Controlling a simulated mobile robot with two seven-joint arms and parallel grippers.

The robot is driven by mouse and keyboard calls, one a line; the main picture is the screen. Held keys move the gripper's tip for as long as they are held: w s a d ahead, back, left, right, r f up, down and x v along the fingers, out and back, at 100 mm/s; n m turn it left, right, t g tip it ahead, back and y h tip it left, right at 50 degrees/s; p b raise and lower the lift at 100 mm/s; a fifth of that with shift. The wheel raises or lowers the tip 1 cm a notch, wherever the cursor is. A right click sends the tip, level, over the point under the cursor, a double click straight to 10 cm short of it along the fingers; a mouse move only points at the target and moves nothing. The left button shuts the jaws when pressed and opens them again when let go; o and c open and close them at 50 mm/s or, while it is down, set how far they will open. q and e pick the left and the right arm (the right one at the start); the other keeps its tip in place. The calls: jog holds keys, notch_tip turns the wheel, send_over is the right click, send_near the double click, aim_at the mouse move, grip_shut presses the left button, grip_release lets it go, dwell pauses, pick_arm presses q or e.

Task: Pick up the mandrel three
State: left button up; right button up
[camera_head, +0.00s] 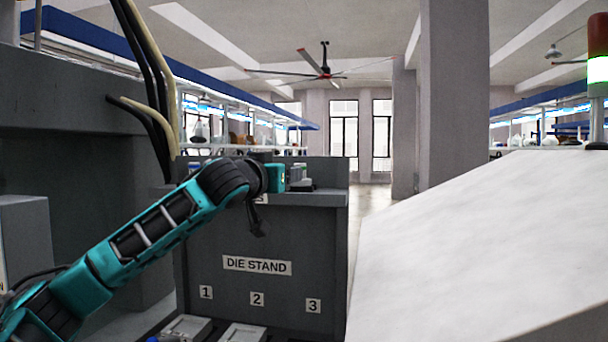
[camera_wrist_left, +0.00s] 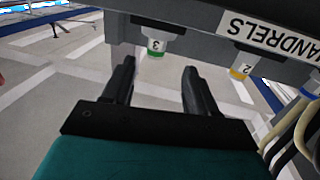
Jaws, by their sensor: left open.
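Mandrel three (camera_wrist_left: 156,44) shows in the left wrist view as a short white and dark cylinder with a green band and a "3" label. It sits at the edge of the grey mandrel rack (camera_wrist_left: 195,45). My left gripper (camera_wrist_left: 158,68) is open, its two dark fingers apart and empty. Mandrel three lies just beyond the fingertips, roughly in line with the gap between them. My right gripper is not in view.
Mandrel two (camera_wrist_left: 243,65), with a yellow band, sits beside it under the "MANDRELS" label (camera_wrist_left: 268,34). Pale hoses (camera_wrist_left: 300,128) hang at the right of the wrist view. The DIE STAND panel (camera_head: 257,266) is below my arm. A large white slanted surface (camera_head: 490,240) fills the right.

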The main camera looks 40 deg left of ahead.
aim_at(305, 182)
pick_arm(q)
jog(key=p+x, duration=0.1)
jog(key=x, duration=0.2)
jog(key=p+x, duration=0.1)
jog(key=x, duration=0.1)
jog(key=p+x, duration=0.1)
jog(key=x, duration=0.2)
jog(key=shift+w+d, duration=0.15)
jog(key=shift+w, duration=0.7)
jog(key=shift+c, duration=0.2)
jog(key=c, duration=0.5)
grip_shut()
jog(key=shift+r, duration=0.1)
